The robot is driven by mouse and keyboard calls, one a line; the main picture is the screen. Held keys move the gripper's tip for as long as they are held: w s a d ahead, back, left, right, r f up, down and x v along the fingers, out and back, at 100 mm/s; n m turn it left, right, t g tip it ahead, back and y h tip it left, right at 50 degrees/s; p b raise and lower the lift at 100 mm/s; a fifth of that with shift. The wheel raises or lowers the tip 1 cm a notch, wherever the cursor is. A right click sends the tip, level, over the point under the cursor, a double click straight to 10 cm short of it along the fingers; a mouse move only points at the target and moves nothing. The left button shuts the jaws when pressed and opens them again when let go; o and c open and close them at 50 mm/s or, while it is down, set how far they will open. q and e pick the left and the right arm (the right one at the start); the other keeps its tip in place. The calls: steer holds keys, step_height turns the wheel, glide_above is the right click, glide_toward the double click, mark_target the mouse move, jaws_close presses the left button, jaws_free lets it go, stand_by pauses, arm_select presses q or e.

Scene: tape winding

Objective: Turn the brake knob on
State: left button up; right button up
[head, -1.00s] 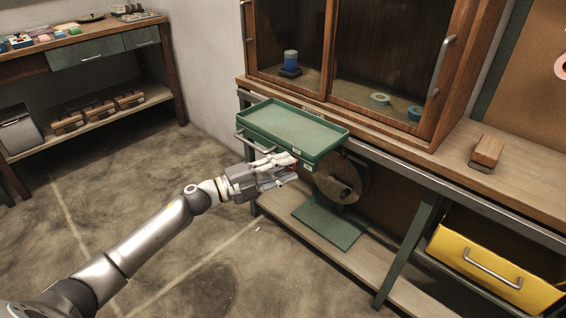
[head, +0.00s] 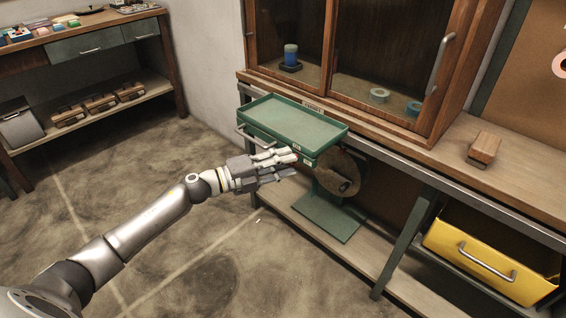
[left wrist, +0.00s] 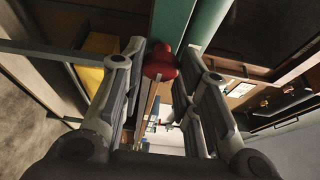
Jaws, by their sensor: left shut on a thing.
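The red brake knob (left wrist: 160,66) shows in the left wrist view, between the two fingers of my left gripper (left wrist: 163,52). In the head view my left gripper (head: 292,164) reaches in from the left, below the right front corner of the green tray (head: 330,140), and its fingers cover the knob. The gripper is shut on the knob. A round brown disc (head: 328,178) with a dark handle stands just right of the fingers, on a green base (head: 328,216). My right gripper is in neither view.
The workbench edge (head: 400,156) runs above the gripper on the right. A yellow drawer (head: 485,285) stands at the lower right. A wooden block (head: 485,148) lies on the bench. A glass-fronted cabinet (head: 425,135) rises behind. The floor left of the bench is open.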

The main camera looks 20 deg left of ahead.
arm_select(q)
steer(key=o, duration=1)
steer(key=v, duration=1.2)
